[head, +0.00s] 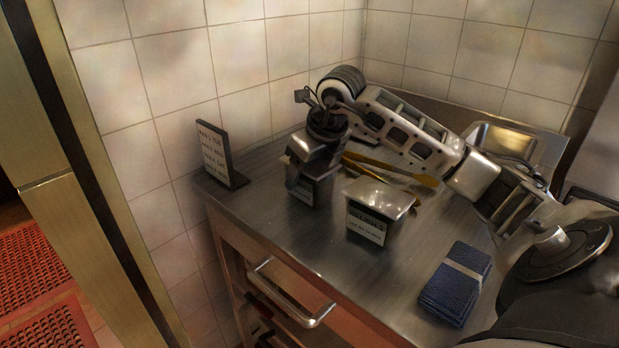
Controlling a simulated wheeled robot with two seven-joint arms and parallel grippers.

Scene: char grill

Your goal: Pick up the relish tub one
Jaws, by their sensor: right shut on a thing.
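A small steel tub with a pale label (303,196) stands at the left part of the steel counter. My right gripper (308,172) reaches down over it from above and is shut on it. The gripper hides most of its top, and its label is too small and covered to read. A second lidded tub with a white label (366,226) stands just to the right and nearer, apart from the gripper. Its label text is hard to make out. My left gripper is not in view.
A small dark sign (217,155) stands at the counter's left edge. Yellow-handled tongs (380,163) lie behind the tubs. A folded blue cloth stack (455,284) lies at front right. A steel pan (510,148) sits at the back right. Tiled walls close off the back.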

